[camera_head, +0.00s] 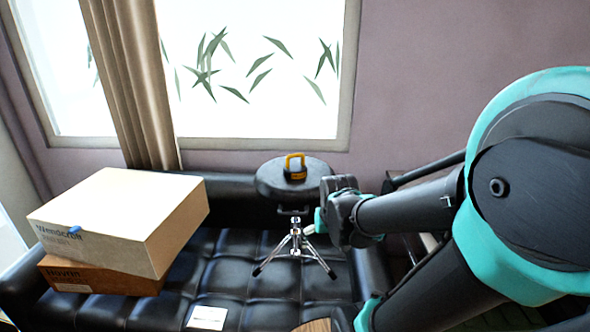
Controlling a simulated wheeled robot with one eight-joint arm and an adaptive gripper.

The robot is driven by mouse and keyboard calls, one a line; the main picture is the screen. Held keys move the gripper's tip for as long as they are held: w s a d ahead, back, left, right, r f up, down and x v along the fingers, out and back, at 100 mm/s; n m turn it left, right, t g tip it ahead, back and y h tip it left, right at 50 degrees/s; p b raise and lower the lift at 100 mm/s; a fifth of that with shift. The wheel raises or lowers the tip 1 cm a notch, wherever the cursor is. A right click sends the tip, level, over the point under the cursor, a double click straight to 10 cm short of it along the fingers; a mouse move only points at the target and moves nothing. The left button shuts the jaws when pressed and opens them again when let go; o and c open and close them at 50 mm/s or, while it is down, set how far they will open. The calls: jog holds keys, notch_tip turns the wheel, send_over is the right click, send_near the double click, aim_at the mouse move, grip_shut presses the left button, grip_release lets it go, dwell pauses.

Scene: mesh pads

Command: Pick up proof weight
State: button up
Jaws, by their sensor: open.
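What looks like the proof weight, a small yellow block with an upright yellow handle and dark parts (295,172), sits on the round black seat of a stool (272,184). My gripper (318,222) is at the end of my arm, which reaches in from the right. It is just right of the stool, to the right of and lower in the picture than the yellow object, and apart from it. It is open and I see nothing in it. Its fingers are small and partly hidden by the wrist.
The stool's chrome tripod (296,238) stands on a black tufted sofa (225,262). A large cream box (120,218) lies on a brown box (95,278) at the left. A white card (207,318) lies in front. A window with a curtain (133,85) is behind.

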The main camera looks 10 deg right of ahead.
jog(key=w+a+r+m+h, duration=0.1)
jog(key=w+a+r+m, duration=0.15)
jog(key=w+r, duration=1)
jog(key=m+h, duration=0.1)
jog(key=m, duration=0.2)
send_near(295, 167)
jog(key=w+f, duration=0.2)
jog(key=f, duration=0.1)
jog(key=shift+w+d+f, duration=0.2)
jog(key=shift+w+d, duration=0.05)
jog(key=shift+w, duration=0.05)
jog(key=shift+s+x, duration=0.15)
jog(key=shift+x, duration=0.8)
jog(key=shift+s+x, duration=0.2)
jog(key=shift+x, duration=0.75)
jog(key=shift+s+x, duration=0.15)
jog(key=shift+x, duration=0.8)
jog(key=shift+d+f, duration=0.1)
jog(key=shift+f, duration=0.1)
jog(key=c, duration=1.9)
